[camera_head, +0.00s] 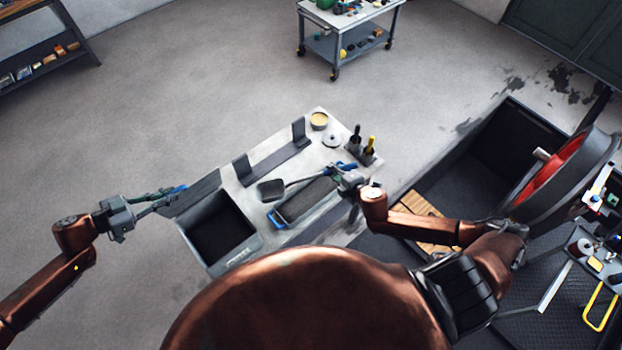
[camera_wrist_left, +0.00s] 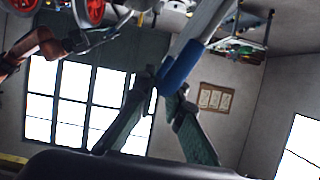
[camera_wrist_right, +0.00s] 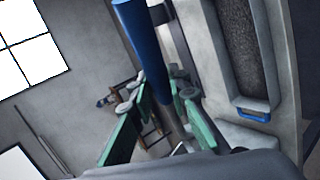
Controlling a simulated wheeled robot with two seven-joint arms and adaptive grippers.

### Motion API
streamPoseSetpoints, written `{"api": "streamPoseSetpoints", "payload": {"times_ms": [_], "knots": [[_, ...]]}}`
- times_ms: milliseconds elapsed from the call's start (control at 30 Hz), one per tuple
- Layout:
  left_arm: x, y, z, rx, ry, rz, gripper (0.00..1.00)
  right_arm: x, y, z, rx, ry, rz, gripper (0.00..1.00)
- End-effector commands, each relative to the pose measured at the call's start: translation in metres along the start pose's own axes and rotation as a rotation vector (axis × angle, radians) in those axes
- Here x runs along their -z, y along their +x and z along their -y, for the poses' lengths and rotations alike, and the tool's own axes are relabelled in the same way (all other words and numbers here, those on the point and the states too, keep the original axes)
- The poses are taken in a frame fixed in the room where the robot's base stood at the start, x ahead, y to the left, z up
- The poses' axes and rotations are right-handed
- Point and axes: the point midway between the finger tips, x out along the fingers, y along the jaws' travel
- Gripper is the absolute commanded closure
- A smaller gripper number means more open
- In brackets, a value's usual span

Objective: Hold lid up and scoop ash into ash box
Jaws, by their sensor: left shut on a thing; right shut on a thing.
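The ash box (camera_head: 257,244) is a grey open-topped bin with a dark inside. Its grey lid (camera_head: 196,192) stands raised along the box's far left side. My left gripper (camera_head: 160,197) is shut on the lid's blue handle, which shows between the fingers in the left wrist view (camera_wrist_left: 182,66). My right gripper (camera_head: 340,174) is shut on the blue handle of a long-shafted scoop, seen in the right wrist view (camera_wrist_right: 143,45). The scoop's dark head (camera_head: 271,190) is right of the box, beside a grey ash tray (camera_head: 283,222). Whether the head holds ash is unclear.
A dark pit (camera_head: 470,180) lies right.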

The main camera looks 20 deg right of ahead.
Motion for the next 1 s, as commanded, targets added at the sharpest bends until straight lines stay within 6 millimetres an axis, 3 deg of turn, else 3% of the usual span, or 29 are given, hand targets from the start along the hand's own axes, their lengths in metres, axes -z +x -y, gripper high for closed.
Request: {"api": "streamPoseSetpoints", "payload": {"times_ms": [367,1000], "knots": [[-0.008,0.002,-0.013,0.015,0.033,0.001,1.0,0.001,0.0,-0.001,-0.002,0.002,-0.001,1.0],[-0.05,0.021,-0.096,0.127,0.311,0.001,1.0,0.001,0.0,-0.001,-0.002,0.001,-0.001,1.0]]}}
